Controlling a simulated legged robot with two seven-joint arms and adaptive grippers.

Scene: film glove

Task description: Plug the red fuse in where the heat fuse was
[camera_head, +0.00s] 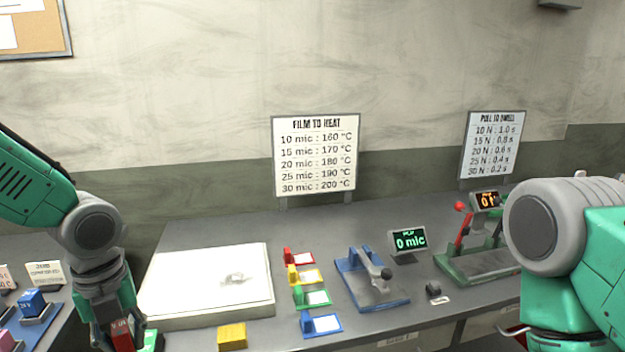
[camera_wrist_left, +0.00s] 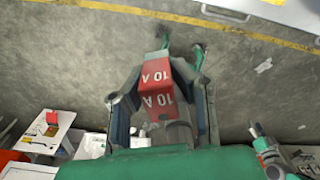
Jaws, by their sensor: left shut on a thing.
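My left gripper (camera_head: 122,335) is at the lower left of the head view, shut on a red fuse (camera_head: 122,336). In the left wrist view the red fuse (camera_wrist_left: 158,88), marked 10 A, sits between the fingers of the left gripper (camera_wrist_left: 165,85), with bare floor beyond it. A blue fuse-like block (camera_head: 32,301) stands on a dark base at the far left of the head view. I cannot tell which socket was the heat fuse's. My right arm shows at the right edge; its gripper is not clearly visible.
A white slab (camera_head: 205,284) lies on the grey bench. A film-to-heat sign (camera_head: 316,155) stands behind.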

